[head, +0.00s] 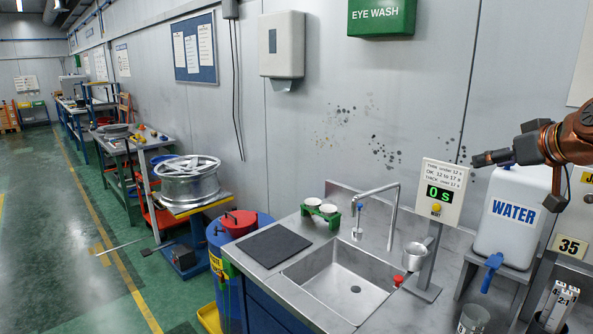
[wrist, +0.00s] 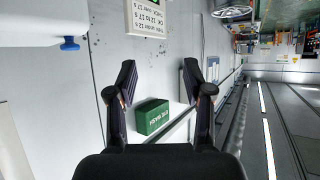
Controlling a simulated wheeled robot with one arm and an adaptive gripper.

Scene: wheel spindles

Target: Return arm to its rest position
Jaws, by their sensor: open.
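My gripper (wrist: 158,85) is open in the wrist view, its two black fingers apart with nothing held between them. Beyond the fingers, the green eye wash box (wrist: 152,117) and the grey wall show. In the head view, my orange and black arm (head: 575,138) reaches in from the right edge, raised in front of the wall, left end near the timer sign (head: 439,193) and above the water container (head: 508,217). How far apart they are in depth I cannot tell.
The sink (head: 342,283) with its tall tap (head: 392,213) stands below and left of the arm. A clear cup (head: 472,320) is below the water container's blue tap (head: 491,266). A wheel rim (head: 187,187) sits on a stand at left. The green floor is free farther left.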

